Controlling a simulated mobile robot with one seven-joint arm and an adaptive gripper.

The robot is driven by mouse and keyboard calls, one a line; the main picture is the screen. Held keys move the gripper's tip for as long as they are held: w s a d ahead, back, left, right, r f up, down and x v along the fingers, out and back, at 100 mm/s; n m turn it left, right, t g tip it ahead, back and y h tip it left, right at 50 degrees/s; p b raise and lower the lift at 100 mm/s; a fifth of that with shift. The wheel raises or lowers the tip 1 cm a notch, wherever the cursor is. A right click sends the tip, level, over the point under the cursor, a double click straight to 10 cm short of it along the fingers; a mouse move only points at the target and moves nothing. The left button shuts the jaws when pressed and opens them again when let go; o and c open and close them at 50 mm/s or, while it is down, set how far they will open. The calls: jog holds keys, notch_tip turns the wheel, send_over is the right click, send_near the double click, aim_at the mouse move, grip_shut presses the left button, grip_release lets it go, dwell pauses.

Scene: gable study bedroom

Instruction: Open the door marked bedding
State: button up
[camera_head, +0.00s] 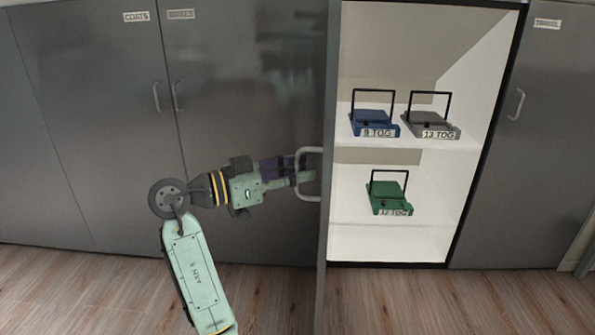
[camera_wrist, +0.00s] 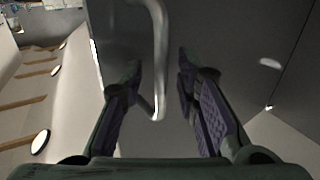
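A grey cupboard door (camera_head: 326,240) stands swung wide open, seen nearly edge-on in the head view. Its pale bar handle (camera_head: 298,155) sticks out to the left. No label shows on this door, so I cannot read its marking. My gripper (camera_head: 303,174) is at this handle. In the wrist view, the handle (camera_wrist: 159,60) runs down between the two spread fingers of my gripper (camera_wrist: 158,88), with a gap visible on both sides. The fingers look open around the handle, not closed on it.
The open compartment holds a blue case (camera_head: 374,122), a grey case (camera_head: 430,125) and, lower, a green case (camera_head: 388,195), with TOG labels. Shut grey doors with handles stand left (camera_head: 85,120) and right (camera_head: 540,150). The wooden floor (camera_head: 110,290) in front is clear.

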jog(key=v, duration=1.2)
